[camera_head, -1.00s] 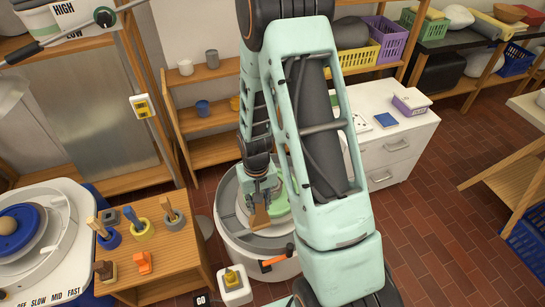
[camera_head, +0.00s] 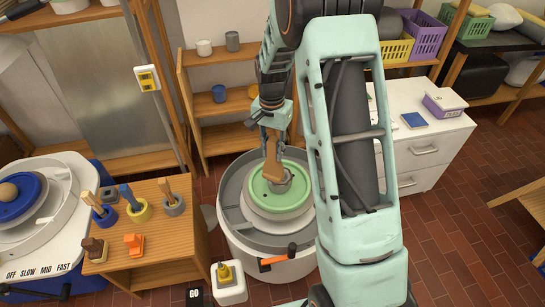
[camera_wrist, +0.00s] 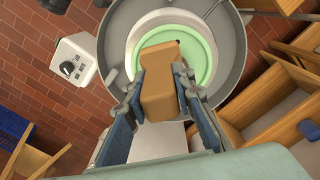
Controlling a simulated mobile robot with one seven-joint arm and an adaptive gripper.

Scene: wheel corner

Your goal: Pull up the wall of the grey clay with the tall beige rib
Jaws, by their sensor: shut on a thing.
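The tall beige rib (camera_head: 272,152) is held upright in my gripper (camera_head: 274,133) over the wheel; it also shows between the fingers in the wrist view (camera_wrist: 158,92). The grey clay (camera_head: 281,184) is a small lump in the middle of the green bat (camera_head: 262,198) on the wheel. The rib's lower end overlaps the clay in the head view; I cannot tell whether they touch. In the wrist view the rib hides nearly all of the clay.
The wheel's grey splash pan (camera_head: 234,214) surrounds the bat. A wooden stand (camera_head: 180,240) with several tools is at left, a white cabinet (camera_head: 425,150) at right.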

